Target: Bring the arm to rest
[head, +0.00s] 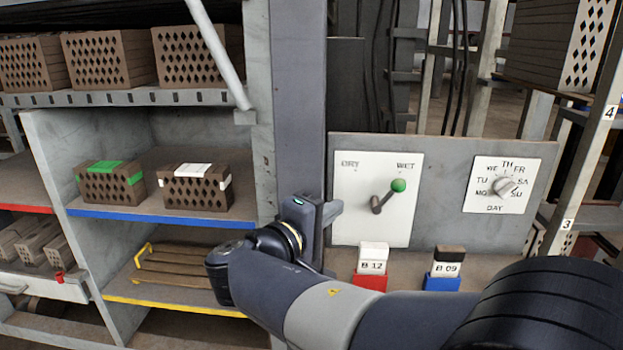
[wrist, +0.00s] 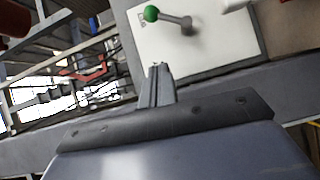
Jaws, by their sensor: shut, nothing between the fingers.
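My arm reaches in from the lower right in the head view and bends at the middle. My gripper (head: 325,214) is in front of the grey post, just left of the white DRY/WET panel (head: 350,200). In the wrist view my gripper (wrist: 156,68) is shut, its fingers together and empty. The lever with the green knob (head: 398,185) points up and right toward WET. It also shows in the wrist view (wrist: 151,13), apart from the fingertips.
A day dial (head: 505,187) is at the right. Cards B 12 (head: 373,257) and B 09 (head: 448,262) stand in red and blue holders below. Left shelves hold bricks with green (head: 111,182) and white (head: 197,187) bands, and a brown slatted rack (head: 180,272). A grey post (head: 298,100) stands behind my gripper.

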